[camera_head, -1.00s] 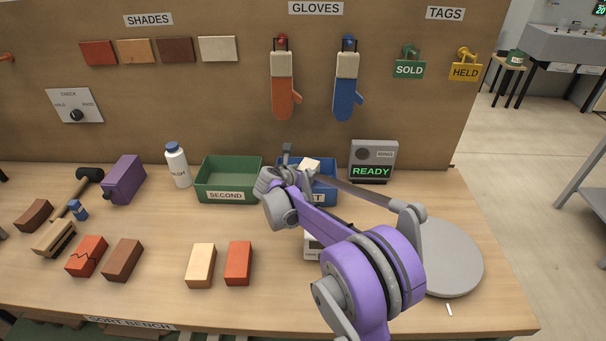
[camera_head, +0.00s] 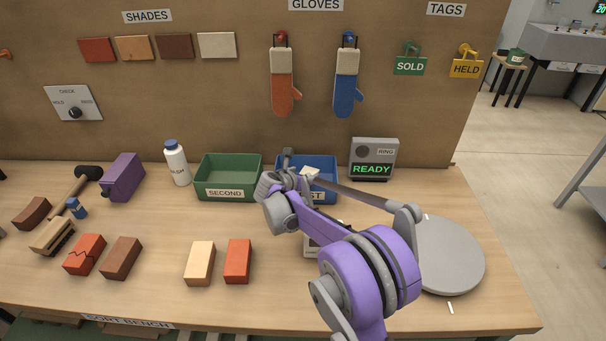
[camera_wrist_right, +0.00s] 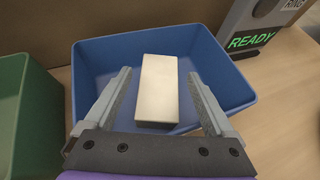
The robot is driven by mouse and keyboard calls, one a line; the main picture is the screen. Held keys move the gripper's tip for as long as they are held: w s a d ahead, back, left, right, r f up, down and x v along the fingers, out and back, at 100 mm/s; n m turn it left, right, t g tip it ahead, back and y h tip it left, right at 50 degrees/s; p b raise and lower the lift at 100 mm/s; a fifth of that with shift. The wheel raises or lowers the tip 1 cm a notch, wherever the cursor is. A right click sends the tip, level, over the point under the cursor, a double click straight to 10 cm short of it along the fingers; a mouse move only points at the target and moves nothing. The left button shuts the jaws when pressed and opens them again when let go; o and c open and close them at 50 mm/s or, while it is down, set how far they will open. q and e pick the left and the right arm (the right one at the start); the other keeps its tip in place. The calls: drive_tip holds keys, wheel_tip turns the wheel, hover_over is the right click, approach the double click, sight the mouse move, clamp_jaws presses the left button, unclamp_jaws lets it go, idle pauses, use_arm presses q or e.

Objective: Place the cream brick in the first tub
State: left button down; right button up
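The cream brick (camera_wrist_right: 157,88) is inside the blue first tub (camera_wrist_right: 105,58), long side pointing away from me in the right wrist view. I cannot tell whether it rests flat on the floor of the tub. In the head view the brick (camera_head: 311,172) shows partly behind my arm, and the tub (camera_head: 325,163) has its label partly covered. My right gripper (camera_wrist_right: 160,74) is open over the tub, with a finger on each side of the brick and a visible gap at both. My left gripper is out of view.
The green second tub (camera_head: 228,171) stands just left of the blue tub. The ring device (camera_head: 373,160) reading READY stands to its right. A tan brick (camera_head: 200,263) and a red brick (camera_head: 238,261) lie at the front. A grey round plate (camera_head: 450,256) is at the right.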

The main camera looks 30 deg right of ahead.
drive_tip(key=shift+o, duration=0.3)
drive_tip(key=shift+r, duration=0.1)
drive_tip(key=shift+r, duration=0.25)
drive_tip(key=shift+r+p, duration=0.6)
drive_tip(key=shift+p, duration=0.1)
drive_tip(key=v, duration=1.1)
drive_tip(key=shift+s+a+b, duration=0.3)
drive_tip(key=shift+a+b, duration=0.1)
drive_tip(key=shift+f, duration=0.25)
